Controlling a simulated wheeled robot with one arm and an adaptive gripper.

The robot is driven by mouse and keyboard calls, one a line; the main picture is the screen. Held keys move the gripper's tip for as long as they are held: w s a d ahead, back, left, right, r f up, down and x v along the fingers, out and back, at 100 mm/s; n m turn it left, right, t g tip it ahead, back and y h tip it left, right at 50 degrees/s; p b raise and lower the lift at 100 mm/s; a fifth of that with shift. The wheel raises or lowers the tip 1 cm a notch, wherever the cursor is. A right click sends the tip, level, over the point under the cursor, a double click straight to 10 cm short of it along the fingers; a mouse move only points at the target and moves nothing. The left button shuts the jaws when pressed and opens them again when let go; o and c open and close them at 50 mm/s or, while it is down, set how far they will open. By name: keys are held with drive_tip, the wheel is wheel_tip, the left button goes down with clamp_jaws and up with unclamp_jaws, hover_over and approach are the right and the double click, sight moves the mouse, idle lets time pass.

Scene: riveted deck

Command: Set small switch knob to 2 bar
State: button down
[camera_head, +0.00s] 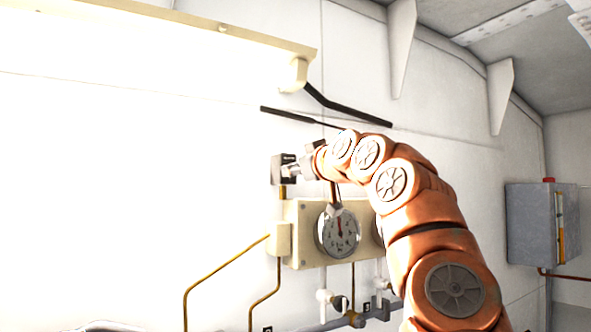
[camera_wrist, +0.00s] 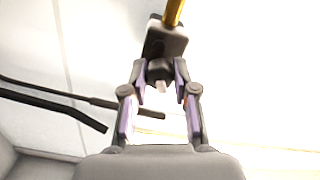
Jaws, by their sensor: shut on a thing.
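The small switch is a dark box (camera_head: 278,170) on the white wall, above the left end of the gauge panel. In the wrist view the switch box (camera_wrist: 168,40) is at the top centre, with a dark knob (camera_wrist: 159,70) that has a pale pointer. My gripper (camera_wrist: 160,80) is shut on the knob, one finger on each side. In the head view my gripper (camera_head: 300,168) reaches the switch from the right and hides its front. The scale marks and the knob's setting cannot be read.
A cream panel (camera_head: 300,250) with a round gauge (camera_head: 338,232) is just below. Brass pipes (camera_head: 225,262) and valves (camera_head: 338,303) run lower down. A black rod (camera_head: 290,115) and a bright lamp housing (camera_head: 240,35) are above. A grey box (camera_head: 530,225) hangs at the right.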

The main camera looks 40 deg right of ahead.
drive_tip(key=shift+m, duration=0.4)
drive_tip(key=shift+f+m+b, duration=0.1)
drive_tip(key=shift+m+b, duration=0.2)
drive_tip(key=shift+m, duration=0.3)
drive_tip(key=m, duration=0.4)
drive_tip(key=shift+b, duration=0.4)
drive_tip(key=m, duration=0.5)
drive_tip(key=shift+m, duration=0.4)
drive_tip(key=c, duration=0.9)
unclamp_jaws()
drive_tip(key=shift+s+r, duration=0.1)
drive_tip(key=shift+r, duration=0.1)
